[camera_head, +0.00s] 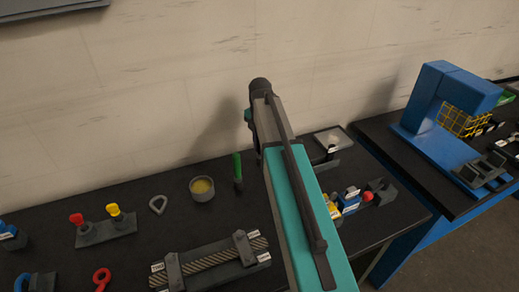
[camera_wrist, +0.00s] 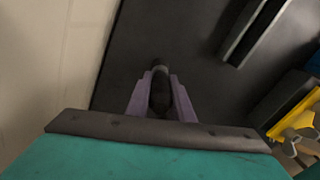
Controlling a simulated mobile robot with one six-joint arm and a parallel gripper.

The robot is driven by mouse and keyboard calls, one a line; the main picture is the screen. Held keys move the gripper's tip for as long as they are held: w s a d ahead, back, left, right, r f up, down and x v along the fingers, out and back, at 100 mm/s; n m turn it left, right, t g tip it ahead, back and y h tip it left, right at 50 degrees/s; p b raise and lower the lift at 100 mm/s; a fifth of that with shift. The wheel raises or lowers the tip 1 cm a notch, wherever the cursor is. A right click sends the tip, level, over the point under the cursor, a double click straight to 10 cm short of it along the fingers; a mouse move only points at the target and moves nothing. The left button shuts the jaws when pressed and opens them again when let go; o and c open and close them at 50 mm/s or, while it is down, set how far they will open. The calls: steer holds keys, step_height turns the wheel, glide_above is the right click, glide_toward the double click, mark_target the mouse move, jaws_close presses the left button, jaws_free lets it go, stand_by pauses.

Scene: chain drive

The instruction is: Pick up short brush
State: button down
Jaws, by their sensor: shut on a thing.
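My gripper (camera_wrist: 160,98) shows in the wrist view with its two purple fingers shut on a dark, rounded, upright-looking piece, which I take to be the short brush (camera_wrist: 160,88). Only its dark end shows, so its full shape and any bristles are hidden. Whether it touches the table cannot be told. In the head view my own arm covers the gripper and the held piece. A green-handled tool with a dark lower end (camera_head: 237,168) stands on the table left of my arm.
The black table (camera_head: 130,207) holds a cup with yellow contents (camera_head: 202,189), a red-and-yellow-knobbed stand (camera_head: 106,232), a rope-like part in a fixture (camera_head: 213,262) and a grey tray (camera_head: 333,141). A blue machine (camera_head: 437,105) stands right. A pale wall (camera_head: 130,100) rises close behind.

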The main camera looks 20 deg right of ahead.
steer(key=shift+r+b, duration=0.65)
steer(key=shift+r, duration=0.7)
steer(key=shift+s+r, duration=0.15)
steer(key=shift+s, duration=0.05)
steer(key=s+a+b, duration=0.1)
steer(key=s+b, duration=0.1)
steer(key=s, duration=0.5)
steer(key=s+a+r+b, duration=0.1)
steer(key=s+a+b, duration=0.1)
steer(key=s, duration=0.6)
steer(key=shift+a+r, duration=0.3)
steer(key=shift+s, duration=0.1)
steer(key=shift+s+f, duration=0.1)
